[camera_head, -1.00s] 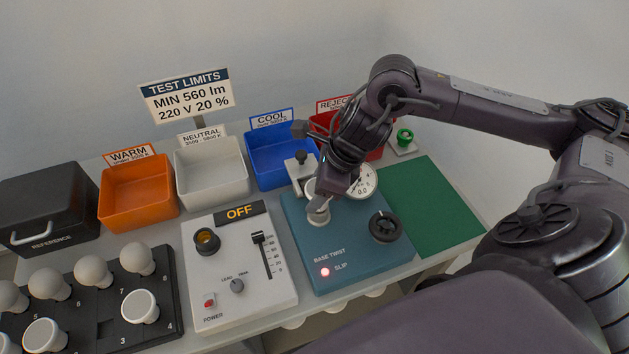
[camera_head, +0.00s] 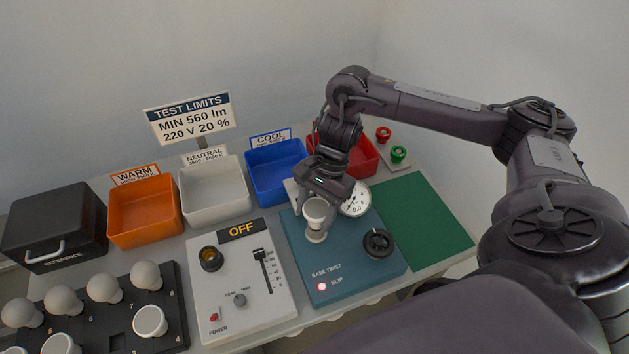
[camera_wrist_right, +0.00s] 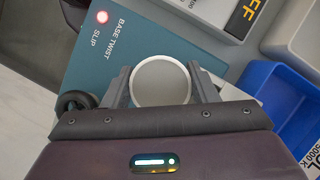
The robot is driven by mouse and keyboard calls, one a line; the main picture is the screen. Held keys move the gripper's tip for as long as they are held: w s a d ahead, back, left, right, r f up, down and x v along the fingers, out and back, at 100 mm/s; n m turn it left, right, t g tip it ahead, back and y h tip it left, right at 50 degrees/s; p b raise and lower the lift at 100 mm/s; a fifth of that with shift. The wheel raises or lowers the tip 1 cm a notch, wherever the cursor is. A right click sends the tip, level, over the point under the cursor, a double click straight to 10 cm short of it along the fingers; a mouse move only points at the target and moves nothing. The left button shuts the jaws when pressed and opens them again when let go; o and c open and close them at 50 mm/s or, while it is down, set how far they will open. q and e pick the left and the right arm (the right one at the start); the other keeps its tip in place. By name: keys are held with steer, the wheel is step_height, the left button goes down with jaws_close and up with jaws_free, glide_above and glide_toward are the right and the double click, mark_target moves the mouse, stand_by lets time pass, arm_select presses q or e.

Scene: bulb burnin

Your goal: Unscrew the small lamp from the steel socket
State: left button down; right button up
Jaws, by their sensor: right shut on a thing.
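The small lamp (camera_head: 315,211) has a white body with a pale round face. It stands at the steel socket (camera_head: 315,236) on the blue base twist unit (camera_head: 335,272). In the right wrist view the lamp's round face (camera_wrist_right: 160,82) sits between the two fingers of my right gripper (camera_wrist_right: 162,85). The lamp hides the socket in that view, and I cannot tell how far the lamp sits in it. My left gripper is not in view.
The unit carries a dial gauge (camera_head: 355,199), a black knob (camera_head: 379,242) and a lit red SLIP light (camera_head: 322,286). The grey test box (camera_head: 245,300) reads OFF. Coloured bins stand behind, including a blue one (camera_head: 276,172). A green mat (camera_head: 424,222) at right is clear.

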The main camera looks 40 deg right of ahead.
steer(key=o, duration=0.7)
steer(key=shift+s+d+f, duration=0.1)
steer(key=shift+d+f, duration=0.05)
steer(key=shift+o, duration=0.8)
steer(key=shift+d, duration=0.1)
